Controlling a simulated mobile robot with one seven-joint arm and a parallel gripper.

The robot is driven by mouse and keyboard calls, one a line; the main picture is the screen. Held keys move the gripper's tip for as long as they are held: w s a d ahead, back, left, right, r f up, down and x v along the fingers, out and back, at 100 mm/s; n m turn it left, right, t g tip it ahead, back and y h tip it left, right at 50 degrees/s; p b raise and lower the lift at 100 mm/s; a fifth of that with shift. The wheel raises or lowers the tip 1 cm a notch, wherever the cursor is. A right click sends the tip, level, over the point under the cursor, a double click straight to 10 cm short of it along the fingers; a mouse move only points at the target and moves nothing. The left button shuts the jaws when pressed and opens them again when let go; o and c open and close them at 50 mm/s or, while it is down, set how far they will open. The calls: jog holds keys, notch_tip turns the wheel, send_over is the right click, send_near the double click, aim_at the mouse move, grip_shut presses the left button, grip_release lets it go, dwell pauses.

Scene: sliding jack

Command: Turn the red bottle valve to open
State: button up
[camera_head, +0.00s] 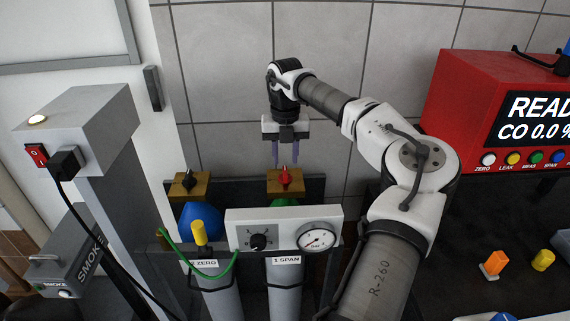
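The red bottle valve (284,176) is a small red handle on top of a brass block (275,190), above the bottle labelled 1 SPAN (283,290). My gripper (285,162) points down, with two purple-grey fingers spread apart and nothing seen between them. The fingertips are just above or behind the red handle in the picture. I cannot tell whether they touch it. The green top (284,203) of this bottle is partly hidden by the panel in front.
Left of it stands the ZERO bottle with a blue top (200,218) and a black valve handle (189,179). A white panel (283,217) with a knob and gauge (317,238) stands in front. A green hose, grey smoke unit (62,255) and red analyser (480,85) flank them.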

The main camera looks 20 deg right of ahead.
aim_at(285, 171)
jog(key=shift+f+p, duration=0.3)
jog(key=shift+f, duration=1.85)
jog(key=shift+c, duration=0.3)
grip_shut()
